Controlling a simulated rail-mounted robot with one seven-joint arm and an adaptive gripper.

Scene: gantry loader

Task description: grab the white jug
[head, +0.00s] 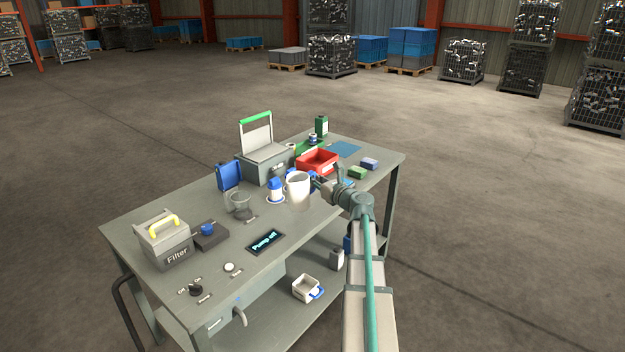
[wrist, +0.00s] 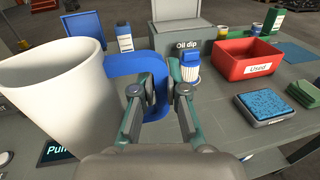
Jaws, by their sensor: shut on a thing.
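The white jug (head: 298,188) is upright at the middle of the workbench in the head view. It fills the left side of the wrist view (wrist: 52,105), with its blue handle (wrist: 145,64) pointing towards my gripper (wrist: 150,92). My gripper is shut on the blue handle, one finger on each side of it. In the head view my gripper (head: 318,184) reaches the jug from the right. The jug's base is out of the wrist view, and I cannot tell whether it touches the bench.
A clear beaker (head: 238,204) is left. The "Pump off" display (head: 265,242) is in front.

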